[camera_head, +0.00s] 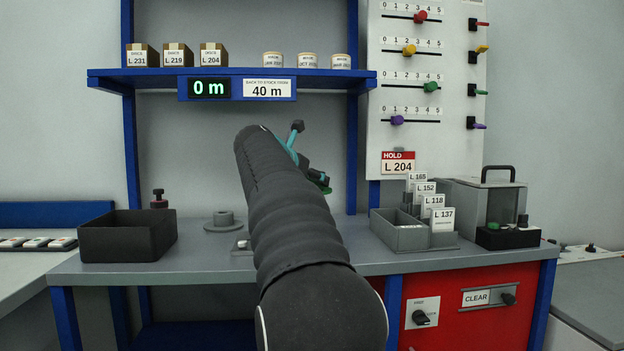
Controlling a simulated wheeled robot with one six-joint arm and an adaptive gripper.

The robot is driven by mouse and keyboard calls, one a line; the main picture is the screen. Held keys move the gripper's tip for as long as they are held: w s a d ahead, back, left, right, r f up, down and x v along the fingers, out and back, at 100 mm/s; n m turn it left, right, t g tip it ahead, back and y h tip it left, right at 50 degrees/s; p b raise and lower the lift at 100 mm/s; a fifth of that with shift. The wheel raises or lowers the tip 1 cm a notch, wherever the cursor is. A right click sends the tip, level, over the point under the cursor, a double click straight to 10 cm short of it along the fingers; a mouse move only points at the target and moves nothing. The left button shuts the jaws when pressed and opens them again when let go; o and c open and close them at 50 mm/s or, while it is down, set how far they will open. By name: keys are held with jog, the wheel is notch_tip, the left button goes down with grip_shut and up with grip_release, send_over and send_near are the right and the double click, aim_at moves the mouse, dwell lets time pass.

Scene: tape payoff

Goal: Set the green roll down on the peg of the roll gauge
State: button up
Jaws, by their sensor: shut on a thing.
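My gripper (318,176) shows partly past the right side of my arm, over the back of the bench. It is shut on the green roll (326,190), of which only a small green edge shows; my arm hides the rest. A grey round base with a short upright peg (223,217), which looks like the roll gauge, stands on the bench left of my arm. Its peg is bare, and the roll is apart from it, to the right in the picture. The display (209,88) above reads 0 m.
A black open bin (128,240) stands left of the peg. A grey card box (400,232) and a grey machine with a handle (490,205) stand at the right. A blue shelf (230,73) with small boxes and rolls overhangs the bench. A slider board (425,150) hangs at right.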

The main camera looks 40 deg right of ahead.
jog(key=shift+f+b, duration=2.45)
jog(key=shift+b, duration=0.15)
jog(key=shift+f+p, duration=0.15)
jog(key=shift+p, duration=0.25)
jog(key=shift+f+b, duration=1.6)
jog(key=shift+f, duration=1.4)
dwell(0.9)
jog(key=o, duration=1.5)
